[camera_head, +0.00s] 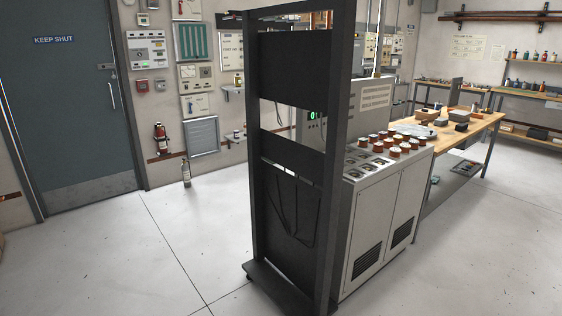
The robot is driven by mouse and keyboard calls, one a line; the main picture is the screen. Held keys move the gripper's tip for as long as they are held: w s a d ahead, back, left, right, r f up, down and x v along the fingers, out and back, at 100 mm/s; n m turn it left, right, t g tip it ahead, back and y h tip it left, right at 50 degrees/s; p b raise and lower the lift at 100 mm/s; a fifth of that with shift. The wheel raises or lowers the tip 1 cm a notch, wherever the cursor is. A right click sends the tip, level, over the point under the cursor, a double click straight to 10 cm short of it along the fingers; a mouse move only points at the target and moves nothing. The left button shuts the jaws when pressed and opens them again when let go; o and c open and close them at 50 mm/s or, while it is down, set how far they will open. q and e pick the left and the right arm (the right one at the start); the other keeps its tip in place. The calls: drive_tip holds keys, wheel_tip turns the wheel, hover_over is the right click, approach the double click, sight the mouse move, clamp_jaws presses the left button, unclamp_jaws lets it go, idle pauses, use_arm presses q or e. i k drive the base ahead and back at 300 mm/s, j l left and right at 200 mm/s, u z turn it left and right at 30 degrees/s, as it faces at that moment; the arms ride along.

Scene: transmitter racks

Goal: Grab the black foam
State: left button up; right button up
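No object is clearly recognisable as the black foam. Small dark pieces lie on the wooden workbench (484,124) at the right, among them a black piece (462,127) and a dark grey block (440,122). They are too small and far away to tell what they are made of. Neither of my grippers shows in the head view.
A tall black rack (293,70) stands close in front, partly hiding a grey console (372,220) with red-brown knobs. Shelves and another bench (535,94) are along the far right wall. A closed door (75,130) is at the left. Left and right foreground floor is clear.

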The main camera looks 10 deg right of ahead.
sight(461, 128)
drive_tip(key=i+l+z, duration=0.15)
drive_tip(key=i+z, duration=0.6)
drive_tip(key=i+j+z, duration=0.1)
drive_tip(key=i+z, duration=0.3)
drive_tip(key=i+j+z, duration=0.2)
drive_tip(key=i+z, duration=0.15)
drive_tip(key=i+l+z, duration=0.2)
drive_tip(key=i+z, duration=0.15)
drive_tip(key=i, duration=0.15)
drive_tip(key=i+l+z, duration=0.1)
drive_tip(key=i+z, duration=0.25)
drive_tip(key=i, duration=0.2)
drive_tip(key=i+j+z, duration=0.1)
drive_tip(key=i+z, duration=0.2)
drive_tip(key=i, duration=0.25)
drive_tip(key=i+u, duration=0.35)
drive_tip(key=i, duration=0.2)
drive_tip(key=i+l+u, duration=0.2)
drive_tip(key=i+u, duration=0.15)
drive_tip(key=i, duration=0.25)
drive_tip(key=i+l+u, duration=0.35)
drive_tip(key=i, duration=0.15)
drive_tip(key=i+l+u, duration=0.5)
drive_tip(key=i, duration=0.3)
drive_tip(key=i+l+u, duration=0.1)
drive_tip(key=i+l, duration=0.15)
drive_tip(key=i, duration=0.25)
drive_tip(key=i+l+u, duration=0.15)
drive_tip(key=i, duration=0.3)
drive_tip(key=l, duration=0.1)
